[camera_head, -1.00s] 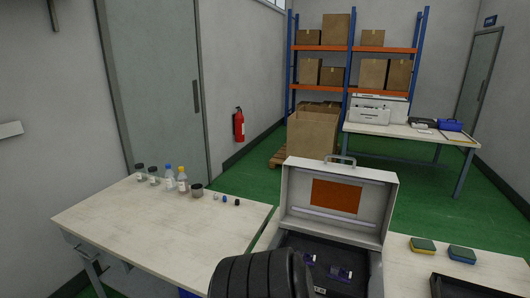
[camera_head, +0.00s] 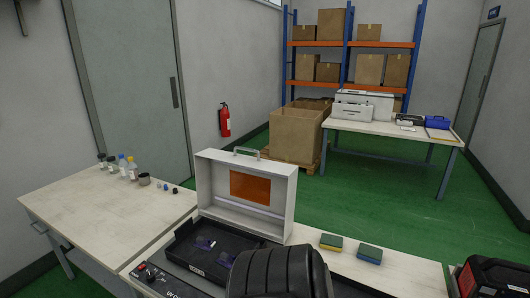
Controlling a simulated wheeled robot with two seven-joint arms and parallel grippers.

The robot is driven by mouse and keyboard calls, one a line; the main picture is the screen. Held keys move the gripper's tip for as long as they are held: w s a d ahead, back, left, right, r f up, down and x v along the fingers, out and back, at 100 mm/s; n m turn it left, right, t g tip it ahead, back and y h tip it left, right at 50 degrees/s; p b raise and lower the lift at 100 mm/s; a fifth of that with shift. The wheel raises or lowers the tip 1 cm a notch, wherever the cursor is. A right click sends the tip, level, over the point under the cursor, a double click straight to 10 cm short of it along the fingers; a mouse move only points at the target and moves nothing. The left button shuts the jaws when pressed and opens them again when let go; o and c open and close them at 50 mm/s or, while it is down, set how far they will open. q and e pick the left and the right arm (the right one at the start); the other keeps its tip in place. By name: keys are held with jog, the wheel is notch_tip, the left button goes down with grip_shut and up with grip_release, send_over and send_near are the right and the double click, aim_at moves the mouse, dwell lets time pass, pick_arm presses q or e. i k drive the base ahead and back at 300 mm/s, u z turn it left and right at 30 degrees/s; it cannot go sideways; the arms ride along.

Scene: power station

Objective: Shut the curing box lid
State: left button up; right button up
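The curing box stands on the near bench, its lid (camera_head: 216,180) raised about upright. The lid is light grey with an orange window (camera_head: 250,187) and a handle (camera_head: 246,151) on its top edge. The open black base (camera_head: 178,252) shows below it, with small purple-blue clear pieces (camera_head: 203,244) inside. A black ribbed shape (camera_head: 280,273) hides the base's right front. Neither of my grippers can be made out in the head view.
Bottles (camera_head: 122,166) and small caps stand on the left table (camera_head: 95,205). Two sponges (camera_head: 331,242) lie right of the box. A black and red device (camera_head: 490,277) is at the lower right. Bare bench top lies between it and the sponges.

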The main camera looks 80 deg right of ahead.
aim_at(241, 188)
jog(key=z, duration=1.1)
